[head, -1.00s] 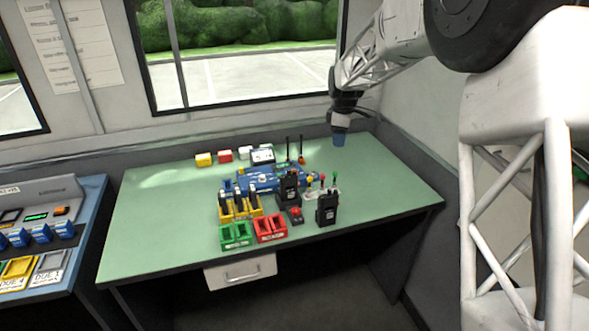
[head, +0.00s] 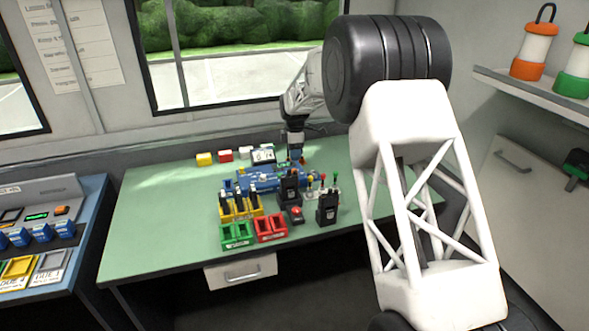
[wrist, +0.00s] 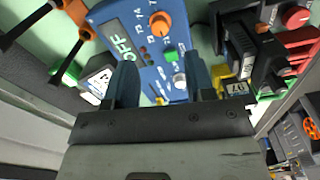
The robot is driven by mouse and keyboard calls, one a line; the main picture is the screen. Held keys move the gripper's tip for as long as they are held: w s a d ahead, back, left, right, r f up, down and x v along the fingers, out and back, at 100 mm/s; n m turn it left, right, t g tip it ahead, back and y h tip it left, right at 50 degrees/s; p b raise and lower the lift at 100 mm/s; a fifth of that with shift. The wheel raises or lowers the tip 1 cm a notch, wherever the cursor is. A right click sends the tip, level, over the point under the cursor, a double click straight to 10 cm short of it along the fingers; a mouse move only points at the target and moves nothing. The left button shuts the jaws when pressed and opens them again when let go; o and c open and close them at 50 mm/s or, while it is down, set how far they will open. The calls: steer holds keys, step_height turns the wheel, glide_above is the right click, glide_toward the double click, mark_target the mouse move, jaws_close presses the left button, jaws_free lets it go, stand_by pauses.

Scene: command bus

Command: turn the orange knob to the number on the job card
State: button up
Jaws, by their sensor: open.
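The orange knob (wrist: 160,22) sits on a blue radio-like panel (wrist: 118,14) beside a dark OFF display, with printed numbers near it. The blue unit also shows in the head view (head: 258,181). My gripper (wrist: 161,68) is open and empty; its two blue fingers straddle the lower part of the panel in the picture, with the orange knob beyond their tips. In the head view my gripper (head: 296,155) hangs over the back right of the unit. A small white card (wrist: 98,86), possibly the job card, stands left of the panel; its writing is unreadable.
A green knob (wrist: 170,54) and a pale knob (wrist: 180,80) share the panel. Black handheld radios (head: 327,208), a yellow rack (head: 240,209), and green (head: 236,235) and red (head: 271,228) trays crowd the front. The table's left side (head: 150,225) is clear.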

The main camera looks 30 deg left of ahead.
steer(key=shift+w+f, duration=0.1)
steer(key=shift+f, duration=3.8)
steer(key=shift+c, duration=0.5)
jaws_close()
